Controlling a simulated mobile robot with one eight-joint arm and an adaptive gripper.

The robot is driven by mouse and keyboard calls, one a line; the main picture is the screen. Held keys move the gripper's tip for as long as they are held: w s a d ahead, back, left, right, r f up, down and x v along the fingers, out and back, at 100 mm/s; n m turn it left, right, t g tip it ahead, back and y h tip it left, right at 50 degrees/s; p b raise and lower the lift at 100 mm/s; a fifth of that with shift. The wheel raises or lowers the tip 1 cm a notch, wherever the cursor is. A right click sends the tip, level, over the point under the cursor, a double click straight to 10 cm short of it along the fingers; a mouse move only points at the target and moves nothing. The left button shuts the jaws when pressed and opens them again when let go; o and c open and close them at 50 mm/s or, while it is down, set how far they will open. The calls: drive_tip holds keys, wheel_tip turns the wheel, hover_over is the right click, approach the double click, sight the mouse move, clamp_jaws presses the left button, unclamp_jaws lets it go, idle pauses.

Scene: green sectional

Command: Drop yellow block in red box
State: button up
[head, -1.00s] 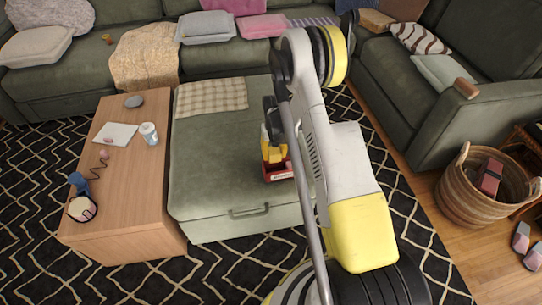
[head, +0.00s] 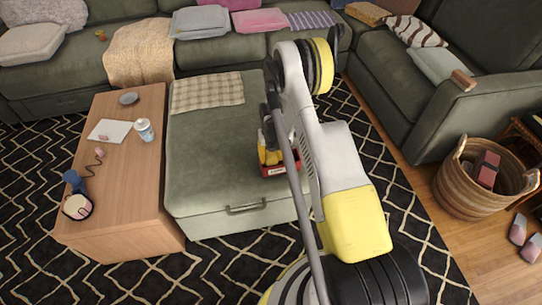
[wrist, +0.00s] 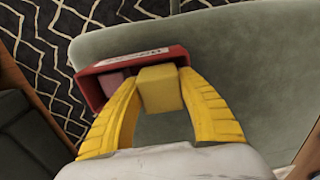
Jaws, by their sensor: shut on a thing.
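My gripper (wrist: 159,82) has yellow fingers and is shut on the yellow block (wrist: 160,94), a small cube held between the fingertips in the wrist view. The red box (wrist: 88,92) shows just beyond the fingers, with the block overlapping its right part in the picture. I cannot tell whether the block is directly over the opening. A pink block (wrist: 114,84) lies inside the box at the left. In the head view the red box (head: 268,171) sits on the green ottoman, with my gripper (head: 269,154) close above it. The yellow block is not distinct there.
The green ottoman (head: 205,150) has free room left of the box and a checked cloth (head: 207,91) at the back. A wooden table (head: 130,195) with several small things stands at its left. A wicker basket (head: 462,190) stands at the far right.

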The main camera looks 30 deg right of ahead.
idle(0.3)
drive_tip(key=o, duration=1.2)
wheel_tip(320, 180, up, 12)
drive_tip(key=shift+f, duration=0.1)
drive_tip(key=s+a+r+n+t, duration=0.1)
drive_tip(key=s+a+r, duration=0.15)
drive_tip(key=r, duration=0.55)
drive_tip(key=s+a+r+t, duration=0.1)
drive_tip(key=a+r, duration=0.2)
drive_tip(key=r, duration=0.4)
drive_tip(key=s+a+r+n+t, duration=0.1)
drive_tip(key=s+a+r, duration=0.15)
drive_tip(key=r, duration=0.55)
drive_tip(key=s+a+r+t, duration=0.1)
drive_tip(key=s+a+r, duration=0.1)
drive_tip(key=s, duration=0.3)
drive_tip(key=s+a+r+n+t, duration=0.1)
drive_tip(key=s+a+r, duration=0.2)
drive_tip(key=s, duration=0.3)
drive_tip(key=s+a+r+t, duration=0.2)
drive_tip(key=s+a+r, duration=0.1)
drive_tip(key=s, duration=0.3)
drive_tip(key=shift+a, duration=0.5)
